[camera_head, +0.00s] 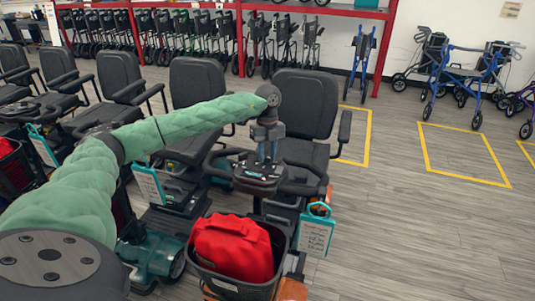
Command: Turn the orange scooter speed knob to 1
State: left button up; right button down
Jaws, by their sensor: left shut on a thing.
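The orange scooter (293,289) stands in the middle foreground. It has a black seat, orange trim low at its front and a front basket. Its dark control panel (250,178) is on the tiller between the handlebars. My left arm, in a green sleeve, reaches in from the left. My left gripper (267,161) points down onto the panel and is shut on the speed knob. The gripper hides the knob, so its setting cannot be read. My right gripper is not in view.
A red bag (233,248) fills the front basket. A teal-framed clipboard (316,233) hangs beside the handlebar. Several dark scooters stand close on the left. Folded walkers line the red rack behind. Open wood floor with yellow-taped boxes lies to the right.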

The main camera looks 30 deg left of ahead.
pick_arm(q)
jog(key=n, duration=0.2)
jog(key=shift+a+r+n, duration=0.1)
jog(key=shift+r+n, duration=0.1)
jog(key=shift+n, duration=0.2)
jog(key=n, duration=0.4)
jog(key=shift+n+t+p, duration=0.3)
jog(key=shift+t+p, duration=0.1)
jog(key=n, duration=0.5)
jog(key=shift+t+p, duration=0.3)
jog(key=shift+p, duration=0.05)
jog(key=shift+n, duration=0.4)
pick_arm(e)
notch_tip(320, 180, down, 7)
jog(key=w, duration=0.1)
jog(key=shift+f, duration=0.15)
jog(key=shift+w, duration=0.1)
pick_arm(q)
jog(key=o, duration=0.9)
jog(key=shift+f, duration=0.1)
jog(key=shift+o, duration=0.4)
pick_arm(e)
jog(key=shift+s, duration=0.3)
